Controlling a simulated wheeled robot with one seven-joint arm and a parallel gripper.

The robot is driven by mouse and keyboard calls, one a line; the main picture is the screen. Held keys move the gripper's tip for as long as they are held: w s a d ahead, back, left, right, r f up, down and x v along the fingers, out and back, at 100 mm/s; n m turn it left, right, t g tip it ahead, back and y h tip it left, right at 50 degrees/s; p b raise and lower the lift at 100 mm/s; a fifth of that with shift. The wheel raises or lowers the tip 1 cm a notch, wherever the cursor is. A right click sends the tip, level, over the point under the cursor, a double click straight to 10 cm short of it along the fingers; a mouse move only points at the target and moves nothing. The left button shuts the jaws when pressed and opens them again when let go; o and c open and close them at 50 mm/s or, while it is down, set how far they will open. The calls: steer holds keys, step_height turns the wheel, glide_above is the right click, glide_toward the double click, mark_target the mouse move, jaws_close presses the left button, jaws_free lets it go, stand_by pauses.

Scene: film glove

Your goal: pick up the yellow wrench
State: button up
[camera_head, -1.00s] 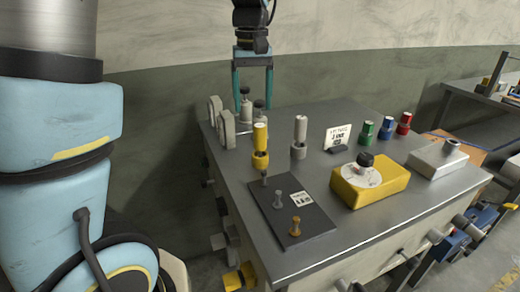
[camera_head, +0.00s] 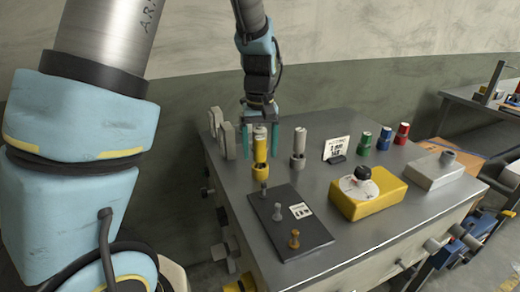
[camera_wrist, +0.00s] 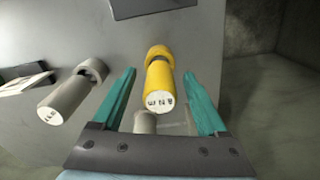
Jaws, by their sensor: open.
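The yellow wrench (camera_head: 260,150) stands upright on the grey workbench, with a white labelled top and a yellow collar near its base. It also shows in the wrist view (camera_wrist: 160,82), between the two teal fingers. My gripper (camera_head: 261,155) is open, with its fingers pointing down on either side of the wrench's upper part. In the wrist view my gripper (camera_wrist: 164,85) shows gaps between each finger and the wrench. A grey wrench of similar shape (camera_head: 299,144) stands to the right, outside the fingers.
A dark plate with several bolts (camera_head: 280,240) lies in front of the wrench. A yellow box with a dial (camera_head: 370,205) sits to the right. Behind it are a sign card (camera_head: 337,148) and green, blue and red cylinders (camera_head: 384,138). Grey upright pieces (camera_head: 222,133) stand at the left edge.

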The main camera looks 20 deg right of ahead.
steer(key=shift+f, duration=0.2)
jaws_close()
stand_by(0.5)
